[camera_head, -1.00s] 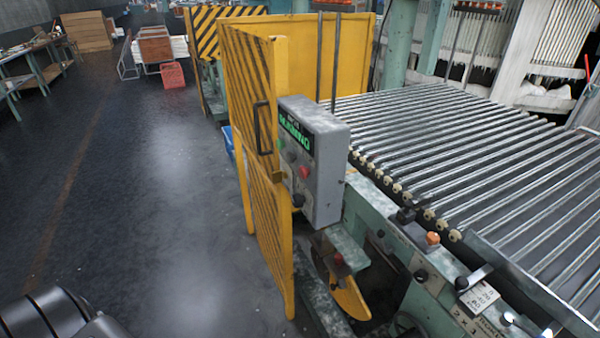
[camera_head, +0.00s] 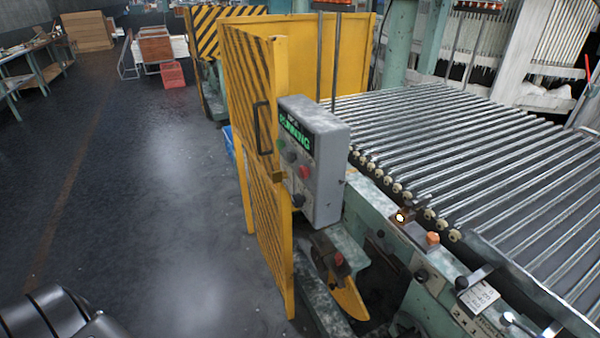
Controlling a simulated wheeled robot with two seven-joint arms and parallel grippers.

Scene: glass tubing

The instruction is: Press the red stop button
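A grey control box (camera_head: 318,160) stands beside the yellow fence, with a green-lit display (camera_head: 297,137) that seems to read "RUNNING". A red button (camera_head: 304,172) is on the box's left-facing front, below the display. A green button (camera_head: 281,144) and a dark knob (camera_head: 298,200) are on the same face. Part of my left arm shows at the bottom left corner, apart from the box. Neither gripper is in view, and nothing of mine touches the button.
A yellow mesh fence panel (camera_head: 254,110) with a black handle stands just left of the box. A roller bed (camera_head: 450,150) lies to the right. Another red knob (camera_head: 339,258) sits lower on the green machine frame. The dark floor (camera_head: 150,210) at the left is clear.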

